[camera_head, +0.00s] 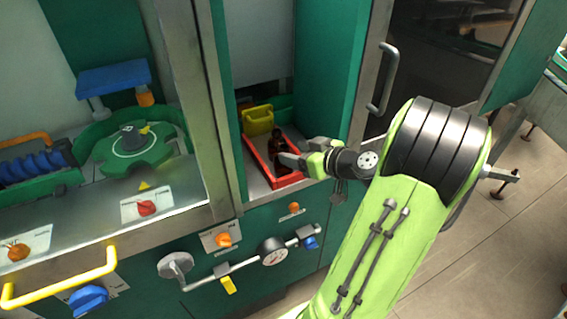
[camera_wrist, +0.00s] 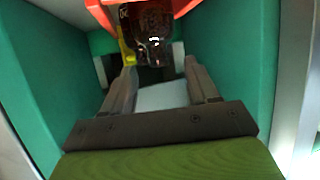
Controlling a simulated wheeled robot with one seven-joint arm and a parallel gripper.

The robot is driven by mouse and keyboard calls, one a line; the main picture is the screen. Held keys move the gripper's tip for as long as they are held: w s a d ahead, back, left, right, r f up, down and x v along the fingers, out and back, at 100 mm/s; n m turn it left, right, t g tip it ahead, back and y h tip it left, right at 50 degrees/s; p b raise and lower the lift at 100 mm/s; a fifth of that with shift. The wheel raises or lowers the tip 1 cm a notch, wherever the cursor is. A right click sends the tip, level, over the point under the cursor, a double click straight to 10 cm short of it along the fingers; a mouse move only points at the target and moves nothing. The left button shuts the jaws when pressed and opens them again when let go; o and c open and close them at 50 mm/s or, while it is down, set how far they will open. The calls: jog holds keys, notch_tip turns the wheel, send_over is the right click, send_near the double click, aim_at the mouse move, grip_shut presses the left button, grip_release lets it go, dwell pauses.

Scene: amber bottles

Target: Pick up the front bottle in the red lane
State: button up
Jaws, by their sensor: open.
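The red lane (camera_head: 256,160) is a red-railed tray inside the open green cabinet bay. A dark amber bottle (camera_head: 278,139) stands in it, partly hidden by my gripper (camera_head: 296,153). My gripper reaches in from the right, with its fingers at the near side of the bottle. In the wrist view, the bottle (camera_wrist: 150,32) shows at the top centre, with a piece of red rail (camera_wrist: 98,12) beside it. My open fingers (camera_wrist: 160,68) point towards it, one on each side, with no clear contact. I cannot tell whether other bottles stand behind it.
A yellow piece (camera_head: 257,120) stands at the far end of the lane. Green bay walls (camera_head: 322,70) rise close on both sides. A steel post (camera_head: 200,90) stands at left, and a door handle (camera_head: 384,78) at right. Knobs and a gauge (camera_head: 272,251) project below.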

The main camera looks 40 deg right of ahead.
aim_at(288, 150)
jog(key=x, duration=0.6)
jog(key=shift+s+d+f+p, duration=0.1)
jog(key=shift+d+p, duration=0.05)
jog(key=shift+p, duration=0.15)
jog(key=shift+s, duration=0.1)
jog(key=c, duration=1.1)
